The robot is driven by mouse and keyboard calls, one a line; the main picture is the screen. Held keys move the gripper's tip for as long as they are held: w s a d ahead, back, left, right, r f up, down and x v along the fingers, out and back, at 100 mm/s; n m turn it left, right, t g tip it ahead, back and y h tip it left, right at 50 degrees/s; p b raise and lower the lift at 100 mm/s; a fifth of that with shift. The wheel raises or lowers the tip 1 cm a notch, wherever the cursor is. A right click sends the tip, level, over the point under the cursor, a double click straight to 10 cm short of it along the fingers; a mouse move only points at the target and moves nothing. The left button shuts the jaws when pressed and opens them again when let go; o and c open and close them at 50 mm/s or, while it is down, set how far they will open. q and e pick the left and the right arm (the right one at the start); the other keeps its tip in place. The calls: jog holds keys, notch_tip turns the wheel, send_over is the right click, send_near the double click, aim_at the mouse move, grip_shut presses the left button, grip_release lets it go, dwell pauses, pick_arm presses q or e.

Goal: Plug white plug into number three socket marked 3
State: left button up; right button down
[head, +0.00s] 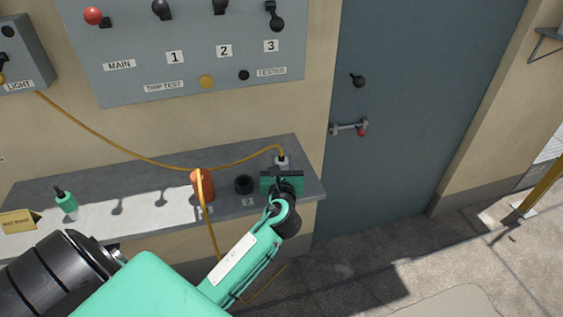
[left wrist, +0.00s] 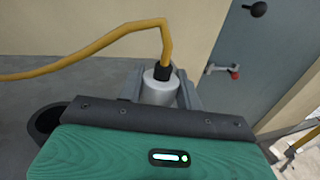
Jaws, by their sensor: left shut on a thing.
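The white plug (head: 282,160) is upright at the right end of the grey shelf (head: 110,182), with a yellow cable from its top. My left gripper (head: 281,172) is shut on it. In the left wrist view the white plug (left wrist: 160,88) stands between the grey fingers, its black collar and cable above. The number three socket and its mark are hidden behind my gripper, so I cannot tell whether the plug is seated. A black socket (head: 244,184) marked 2 is just left of my gripper. My right gripper is not in view.
An orange plug (head: 202,186) with a yellow cable stands left of the black socket. A green bottle (head: 66,203) and a yellow sign (head: 18,221) are at the shelf's left. A switch panel (head: 190,60) hangs above. A blue-grey door (head: 410,110) is on the right.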

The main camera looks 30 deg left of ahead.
pick_arm(q)
jog(key=o, duration=1.1)
